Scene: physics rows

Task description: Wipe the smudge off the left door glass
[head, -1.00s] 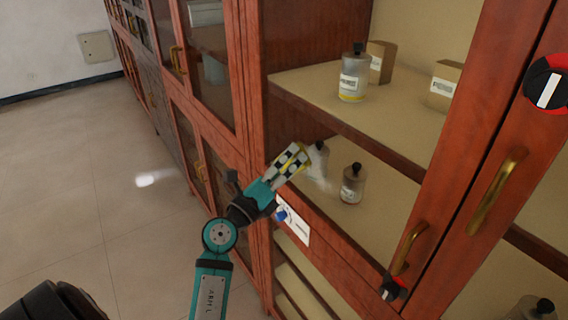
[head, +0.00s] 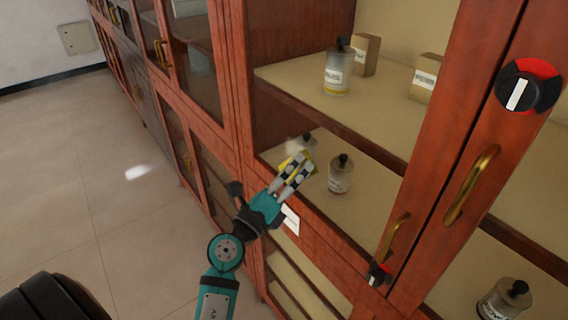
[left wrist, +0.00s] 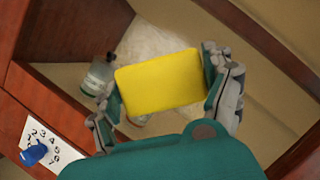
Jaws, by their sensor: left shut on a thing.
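My left gripper (head: 300,172) is shut on a yellow sponge (left wrist: 160,82), in front of the left door glass (head: 375,172). The sponge also shows in the head view (head: 309,162), mostly behind the fingers. A pale, whitish smudge (head: 293,147) shows just above the fingertips. In the left wrist view the smudge (left wrist: 155,45) spreads beyond the sponge's upper edge; the sponge and gripper hide its lower part. I cannot tell whether the sponge touches the glass. My right gripper is not in view.
Bottles (head: 338,72) and small boxes (head: 426,78) stand on shelves behind the glass. Brass handles (head: 470,185) and a red-and-black dial (head: 527,86) are at right. A numbered white card with a blue piece (left wrist: 34,153) is below the gripper.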

